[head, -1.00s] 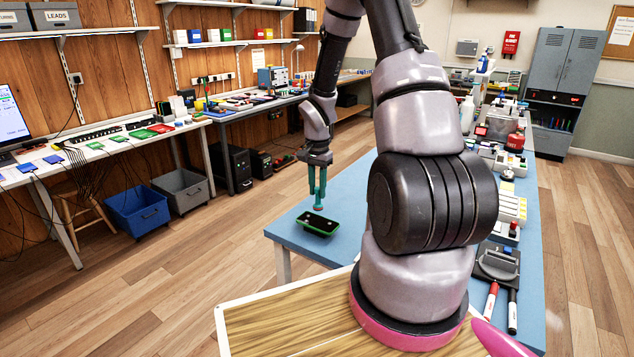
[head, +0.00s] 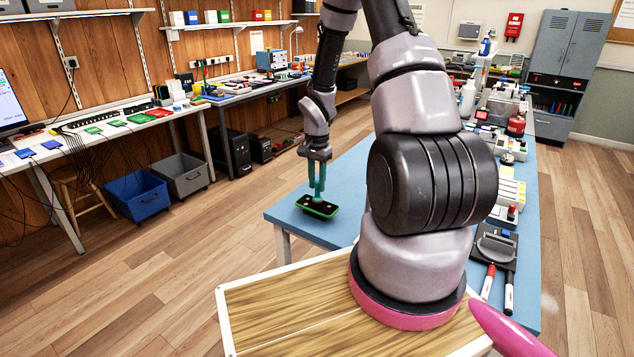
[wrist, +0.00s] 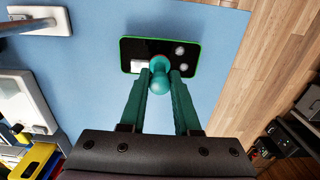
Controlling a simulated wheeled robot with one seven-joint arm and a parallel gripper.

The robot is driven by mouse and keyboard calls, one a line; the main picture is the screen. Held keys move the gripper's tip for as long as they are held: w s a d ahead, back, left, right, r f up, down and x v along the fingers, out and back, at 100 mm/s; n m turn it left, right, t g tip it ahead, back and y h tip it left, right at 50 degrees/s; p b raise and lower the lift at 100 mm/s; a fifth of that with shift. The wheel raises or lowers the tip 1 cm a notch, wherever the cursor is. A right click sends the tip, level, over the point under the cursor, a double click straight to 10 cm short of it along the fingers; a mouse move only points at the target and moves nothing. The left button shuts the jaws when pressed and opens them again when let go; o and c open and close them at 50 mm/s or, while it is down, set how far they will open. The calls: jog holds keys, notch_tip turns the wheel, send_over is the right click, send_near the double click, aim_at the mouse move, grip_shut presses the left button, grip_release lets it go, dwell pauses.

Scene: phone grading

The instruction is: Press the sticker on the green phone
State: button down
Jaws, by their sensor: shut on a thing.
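The green phone (head: 329,213) lies flat near the left edge of the blue table. It has a dark face and a bright green rim. The wrist view shows the phone (wrist: 148,46) with a small white rectangle and two pale round spots on its face. My gripper (head: 317,192) is above the phone, pointing down, with teal fingers. In the wrist view, my gripper (wrist: 160,85) is shut on a small teal knobbed tool (wrist: 158,80) with a reddish lower end. The tool's end is over the phone's middle; I cannot tell whether it touches. It hides part of the face.
The blue table (head: 375,170) is clear around the phone. Its right side holds a row of items, including a grey holder (head: 497,247) and markers (head: 509,290). Blue and grey bins (head: 139,195) stand on the floor at left, under the workbench (head: 95,128).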

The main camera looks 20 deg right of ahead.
jog(key=shift+f, duration=0.55)
dwell(1.4)
jog(key=shift+r, duration=3.55)
